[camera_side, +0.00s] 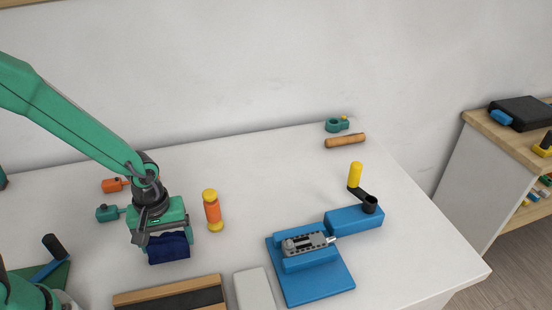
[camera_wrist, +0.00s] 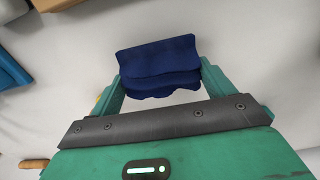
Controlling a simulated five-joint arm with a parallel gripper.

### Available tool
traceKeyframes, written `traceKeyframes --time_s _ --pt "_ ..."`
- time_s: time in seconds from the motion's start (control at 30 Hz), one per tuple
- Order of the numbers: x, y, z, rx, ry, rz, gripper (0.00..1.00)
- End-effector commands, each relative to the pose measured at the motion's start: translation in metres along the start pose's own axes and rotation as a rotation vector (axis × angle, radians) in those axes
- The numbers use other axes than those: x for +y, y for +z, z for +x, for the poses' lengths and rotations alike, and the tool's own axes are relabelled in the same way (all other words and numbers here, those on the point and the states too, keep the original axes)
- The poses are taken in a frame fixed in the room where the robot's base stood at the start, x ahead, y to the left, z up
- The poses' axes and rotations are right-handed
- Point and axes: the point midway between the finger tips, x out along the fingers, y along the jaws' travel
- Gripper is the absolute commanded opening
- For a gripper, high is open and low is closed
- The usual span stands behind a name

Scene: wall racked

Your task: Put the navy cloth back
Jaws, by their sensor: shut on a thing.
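The navy cloth (camera_side: 169,248) is a small folded bundle at the front left of the white table in the side view. My gripper (camera_side: 165,240) points down over it and is shut on it. In the wrist view the navy cloth (camera_wrist: 160,62) sits between the two green fingers of my gripper (camera_wrist: 161,84), with its folded layers showing. I cannot tell whether the cloth touches the table or hangs just above it.
A blue vise-like fixture (camera_side: 318,284) with a grey part stands to the right. A brown and black block (camera_side: 171,297) and a pale block (camera_side: 254,289) lie at the front. The back middle is clear.

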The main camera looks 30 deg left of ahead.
Motion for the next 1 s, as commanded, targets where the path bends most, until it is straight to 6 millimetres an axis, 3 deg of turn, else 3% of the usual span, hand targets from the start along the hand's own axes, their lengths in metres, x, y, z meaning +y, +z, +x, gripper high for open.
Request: traceKeyframes --time_s 0.2,0.77,0.8,0.83,0.87,1.0 --pt "0.000 0.000 0.013 -0.001 -0.001 0.000 0.60" --pt "0.000 0.000 0.018 0.000 0.000 0.000 0.60" --pt "0.000 0.000 0.018 0.000 0.000 0.000 0.89" --pt "0.000 0.000 0.018 0.000 0.000 0.000 0.95" --pt "0.000 0.000 0.018 0.000 0.000 0.000 1.00" --pt "0.000 0.000 0.018 0.000 0.000 0.000 1.00"
